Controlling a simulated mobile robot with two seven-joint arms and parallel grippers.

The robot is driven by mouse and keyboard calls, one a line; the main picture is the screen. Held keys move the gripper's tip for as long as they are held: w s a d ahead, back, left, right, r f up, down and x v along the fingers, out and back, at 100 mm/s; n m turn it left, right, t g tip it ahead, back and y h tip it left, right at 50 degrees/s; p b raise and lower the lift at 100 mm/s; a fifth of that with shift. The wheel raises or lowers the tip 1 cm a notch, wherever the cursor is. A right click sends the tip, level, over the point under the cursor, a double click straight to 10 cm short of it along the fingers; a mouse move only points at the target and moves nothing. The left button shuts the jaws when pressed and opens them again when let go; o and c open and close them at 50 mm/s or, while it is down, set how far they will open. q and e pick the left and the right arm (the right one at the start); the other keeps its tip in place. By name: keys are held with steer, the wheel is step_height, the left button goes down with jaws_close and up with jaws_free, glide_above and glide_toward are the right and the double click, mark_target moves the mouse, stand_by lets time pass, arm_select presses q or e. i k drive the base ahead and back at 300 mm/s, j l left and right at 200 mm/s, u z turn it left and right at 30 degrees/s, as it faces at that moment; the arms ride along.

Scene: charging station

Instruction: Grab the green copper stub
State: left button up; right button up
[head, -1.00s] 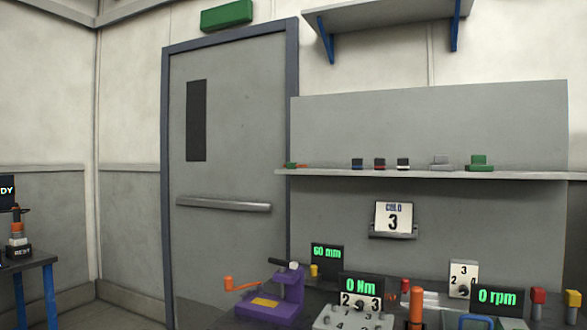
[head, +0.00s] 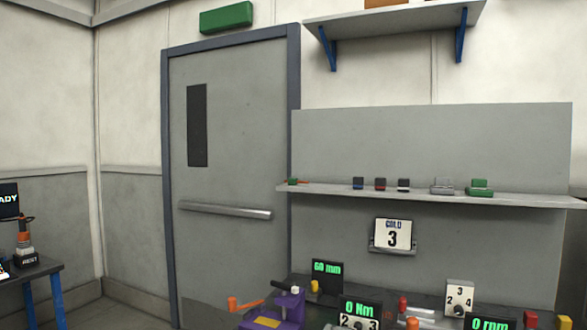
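A small green and orange piece (head: 293,182) lies at the left end of the long grey shelf (head: 330,189). A larger green block on a base (head: 480,187) stands farther right on the same shelf. I cannot tell at this size whether either is the green copper stub. Neither of my grippers shows in the head view.
Several small blocks (head: 380,184) stand along the shelf. Below it, a bench holds a purple clamp (head: 280,308), a "60 mm" display (head: 327,269) and dial boxes (head: 460,297). A small table (head: 35,268) stands at the left. A closed door (head: 225,140) is behind.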

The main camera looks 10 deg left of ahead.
mark_target(291, 181)
steer(key=i+j+u, duration=0.65)
steer(key=u, duration=0.15)
steer(key=i+j+u, duration=0.15)
steer(key=u, duration=0.2)
steer(key=i+u, duration=0.4)
steer(key=i+j+u, duration=0.15)
steer(key=i+u, duration=0.15)
steer(key=i, duration=0.25)
steer(key=i+u, duration=0.3)
steer(key=i, duration=0.25)
steer(key=i+z, duration=0.7)
steer(key=i+j+z, duration=0.15)
steer(key=z, duration=0.15)
steer(key=i+z, duration=0.25)
steer(key=z, duration=0.2)
steer(key=i+z, duration=0.2)
steer(key=z, duration=0.25)
steer(key=i+j+z, duration=0.15)
steer(key=z, duration=0.3)
steer(key=i+j+z, duration=0.1)
steer(key=z, duration=0.3)
steer(key=i+j+z, duration=0.2)
steer(key=z, duration=0.15)
steer(key=i+j+z, duration=0.2)
steer(key=z, duration=0.2)
steer(key=i+j+z, duration=0.5)
steer(key=j+z, duration=0.2)
